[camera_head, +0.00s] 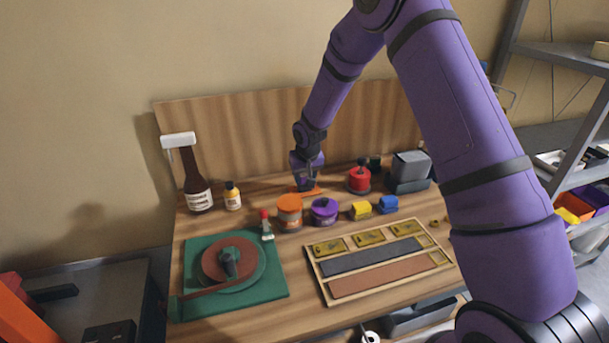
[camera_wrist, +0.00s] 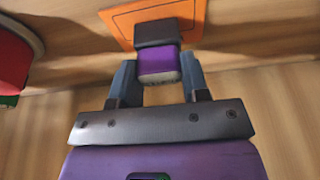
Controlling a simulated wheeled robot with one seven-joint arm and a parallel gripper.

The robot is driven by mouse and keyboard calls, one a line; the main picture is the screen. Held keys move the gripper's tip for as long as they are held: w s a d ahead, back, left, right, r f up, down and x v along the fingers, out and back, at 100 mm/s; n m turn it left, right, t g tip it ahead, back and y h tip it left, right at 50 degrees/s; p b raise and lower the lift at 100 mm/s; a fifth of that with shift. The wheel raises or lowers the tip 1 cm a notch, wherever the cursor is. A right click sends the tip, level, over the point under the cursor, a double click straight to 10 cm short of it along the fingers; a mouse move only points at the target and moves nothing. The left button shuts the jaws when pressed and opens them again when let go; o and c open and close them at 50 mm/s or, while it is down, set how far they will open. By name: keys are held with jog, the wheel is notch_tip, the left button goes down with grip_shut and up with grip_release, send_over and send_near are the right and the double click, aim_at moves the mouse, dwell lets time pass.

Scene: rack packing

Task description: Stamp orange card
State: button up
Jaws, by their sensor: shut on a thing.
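The orange card (camera_head: 314,192) lies on the wooden bench near the back panel. In the wrist view the card (camera_wrist: 192,22) fills the top middle and shows a dark outlined frame. My gripper (camera_wrist: 158,82) is shut on a small stamp (camera_wrist: 157,64) with a purple body and a dark grey block at its far end. The dark block overlaps the card in the wrist view; I cannot tell whether it touches it. In the head view my gripper (camera_head: 306,180) is right over the card and mostly hides the stamp.
An orange jar (camera_head: 289,212), a purple jar (camera_head: 324,211) and yellow and blue blocks (camera_head: 360,211) stand in front. A red pot (camera_head: 358,180) and a grey device (camera_head: 409,170) are right. A green mat (camera_head: 270,291) and wooden tray (camera_head: 330,301) lie nearer. Bottles (camera_head: 198,197) stand left.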

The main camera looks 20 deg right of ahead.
jog(key=shift+r, duration=3.5)
